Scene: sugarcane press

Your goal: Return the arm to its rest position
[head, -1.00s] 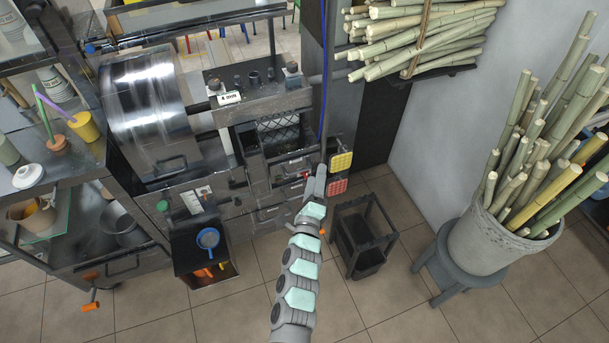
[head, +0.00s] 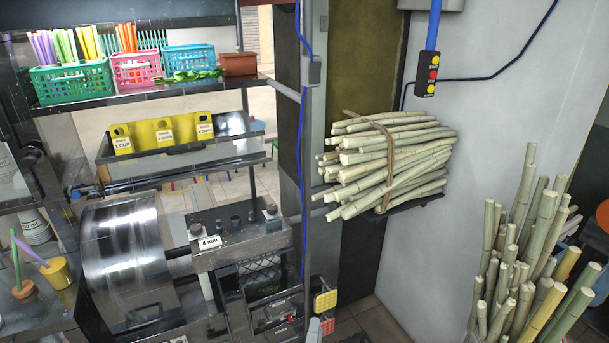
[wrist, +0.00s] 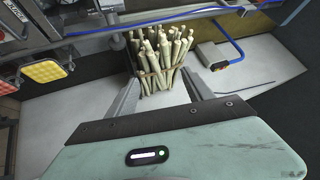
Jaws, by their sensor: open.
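My gripper (wrist: 160,92) shows in the wrist view with its two grey fingers spread apart and nothing between them. The tied bundle of sugarcane (wrist: 158,58) appears beyond the fingers, apart from them.
The steel press drum (head: 125,262) stands at the left. The cane bundle (head: 395,160) lies on a wall shelf, with loose stalks (head: 535,250) at the right. Baskets (head: 72,82) line the top shelf. A button box (head: 432,75) hangs on the wall.

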